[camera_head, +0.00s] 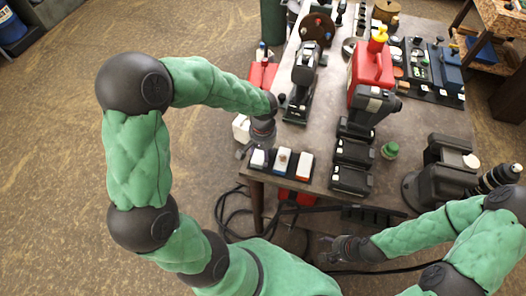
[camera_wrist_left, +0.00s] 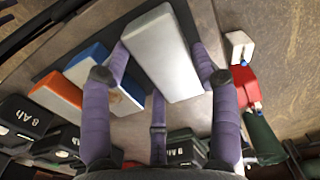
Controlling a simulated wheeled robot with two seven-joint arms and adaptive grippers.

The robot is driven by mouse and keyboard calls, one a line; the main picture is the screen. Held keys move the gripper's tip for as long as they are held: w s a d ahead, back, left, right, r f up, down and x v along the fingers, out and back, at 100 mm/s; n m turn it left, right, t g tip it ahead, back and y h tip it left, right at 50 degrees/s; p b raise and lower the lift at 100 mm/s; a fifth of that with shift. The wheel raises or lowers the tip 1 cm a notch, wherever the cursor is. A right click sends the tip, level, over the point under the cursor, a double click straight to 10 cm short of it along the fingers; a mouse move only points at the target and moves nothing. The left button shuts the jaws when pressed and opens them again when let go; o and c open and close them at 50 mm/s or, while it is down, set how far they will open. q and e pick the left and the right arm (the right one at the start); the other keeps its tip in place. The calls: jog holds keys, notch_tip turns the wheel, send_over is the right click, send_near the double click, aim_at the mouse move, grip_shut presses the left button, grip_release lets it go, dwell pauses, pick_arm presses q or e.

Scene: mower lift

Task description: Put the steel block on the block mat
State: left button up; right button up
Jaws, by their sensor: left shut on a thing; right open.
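The steel block (camera_wrist_left: 160,52) is a pale grey slab between the fingers of my left gripper (camera_wrist_left: 160,75), which is shut on it. In the head view my left gripper (camera_head: 262,138) is at the near left corner of the table, with the block (camera_head: 258,159) just below it. The block is over the left end of the dark block mat (camera_head: 293,161); I cannot tell if it touches the mat. My right gripper (camera_head: 332,250) is open and empty, low in front of the table's near edge.
A blue-and-white block (camera_head: 282,161) and an orange-and-white block (camera_head: 304,166) stand beside it on the mat. Black battery packs (camera_head: 352,165) and a red can (camera_head: 372,68) are further right. A white can (camera_head: 241,128) is left of the table.

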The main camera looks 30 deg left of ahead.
pick_arm(q)
jog(key=shift+f, duration=0.15)
jog(key=o, duration=1.6)
jog(key=shift+c, duration=0.2)
jog(key=shift+r, duration=0.3)
notch_tip(320, 180, up, 12)
jog(key=p, duration=0.2)
jog(key=shift+p, duration=0.3)
jog(key=shift+f, duration=0.15)
